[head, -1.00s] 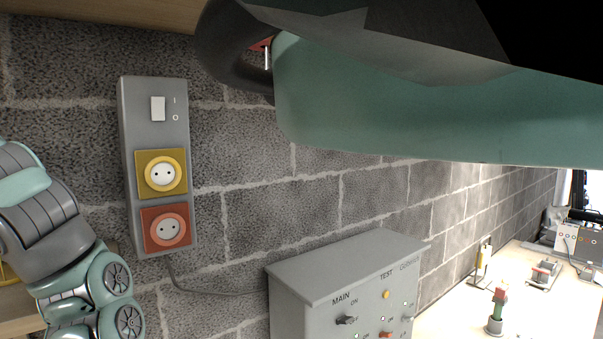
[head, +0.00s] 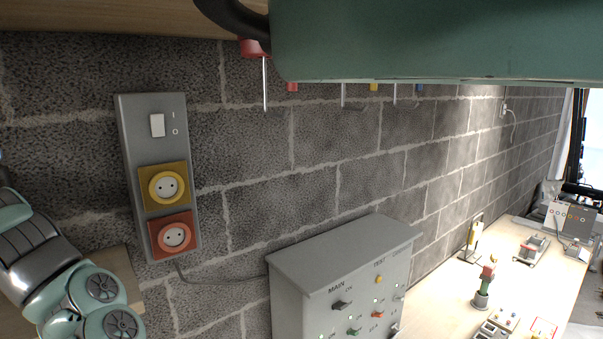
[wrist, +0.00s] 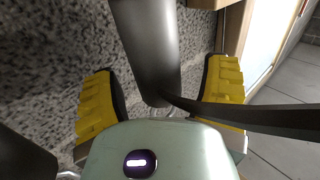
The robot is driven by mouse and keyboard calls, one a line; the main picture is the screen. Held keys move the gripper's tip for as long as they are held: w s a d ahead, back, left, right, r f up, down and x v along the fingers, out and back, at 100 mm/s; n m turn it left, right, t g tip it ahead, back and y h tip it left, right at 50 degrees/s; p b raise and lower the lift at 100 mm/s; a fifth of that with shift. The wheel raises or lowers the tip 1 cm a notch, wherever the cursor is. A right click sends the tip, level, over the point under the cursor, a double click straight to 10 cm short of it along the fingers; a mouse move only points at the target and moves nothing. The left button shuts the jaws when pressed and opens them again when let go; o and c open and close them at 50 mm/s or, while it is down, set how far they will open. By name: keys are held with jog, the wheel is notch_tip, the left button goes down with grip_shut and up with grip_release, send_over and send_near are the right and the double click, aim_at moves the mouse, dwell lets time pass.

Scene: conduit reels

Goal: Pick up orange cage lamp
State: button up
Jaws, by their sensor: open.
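No orange cage of the lamp shows in either view. In the wrist view, a thick dark grey cylinder (wrist: 143,40) with a black cord-like strip (wrist: 250,115) running right from its end lies between my fingers. It may be the lamp's handle, but I cannot tell for sure. My gripper (wrist: 160,88) is open, with a yellow ribbed pad on each side of the cylinder. Gaps show on both sides of it. In the head view my gripper is not clearly visible.
A grey socket panel (head: 150,120) is on the block wall. A grey control box (head: 345,260) stands below right. Thin metal shafts with coloured ends, one red (head: 255,48), hang along the wall's top. A pale bench (head: 445,290) with small devices extends right.

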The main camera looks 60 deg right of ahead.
grip_shut()
dwell(0.7)
